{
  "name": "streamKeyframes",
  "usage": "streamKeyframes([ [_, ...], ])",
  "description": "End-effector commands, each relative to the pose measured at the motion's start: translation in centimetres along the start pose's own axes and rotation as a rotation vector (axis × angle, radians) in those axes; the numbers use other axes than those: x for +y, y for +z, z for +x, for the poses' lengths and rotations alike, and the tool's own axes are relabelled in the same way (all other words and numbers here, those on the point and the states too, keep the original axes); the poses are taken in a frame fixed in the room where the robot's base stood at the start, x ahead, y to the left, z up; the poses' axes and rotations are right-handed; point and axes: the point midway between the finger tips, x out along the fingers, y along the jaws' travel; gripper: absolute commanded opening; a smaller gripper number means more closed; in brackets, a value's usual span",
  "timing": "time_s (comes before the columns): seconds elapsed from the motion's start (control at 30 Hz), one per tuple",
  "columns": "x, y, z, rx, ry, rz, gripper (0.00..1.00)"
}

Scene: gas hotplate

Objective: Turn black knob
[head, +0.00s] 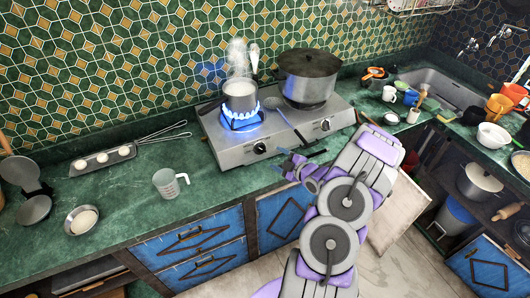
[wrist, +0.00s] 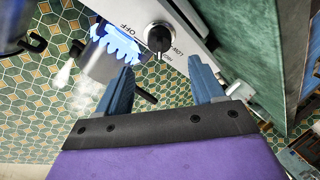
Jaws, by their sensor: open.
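The black knob (head: 260,148) is on the front panel of the silver gas hotplate (head: 224,157), below the lit left burner. In the wrist view the black knob (wrist: 158,38) shows at the top centre, beside the "OFF" and "LOW" markings. My gripper (head: 288,163) is just right of and in front of this knob in the head view. In the wrist view my gripper (wrist: 161,66) is open, with its two blue-grey fingers apart. The knob lies just beyond the tips, roughly between them; no contact is visible. A second black knob (head: 325,125) is on the right.
A steaming pot (head: 240,97) stands over blue flames (head: 241,119). A large lidded pot (head: 308,80) is on the right burner. A measuring cup (head: 170,184) stands left on the green counter.

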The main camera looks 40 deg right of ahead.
Motion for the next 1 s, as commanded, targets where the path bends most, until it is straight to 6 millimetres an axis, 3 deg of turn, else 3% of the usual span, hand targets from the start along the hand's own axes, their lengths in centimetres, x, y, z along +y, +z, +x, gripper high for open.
streamKeyframes([
  [0.3,-0.2,0.0,5.3,0.001,-0.004,-0.002,0.68],
  [0.5,-0.1,0.0,7.8,0.001,-0.001,-0.004,0.68],
  [1.0,0.0,0.0,8.8,-0.001,0.001,0.001,0.65],
])
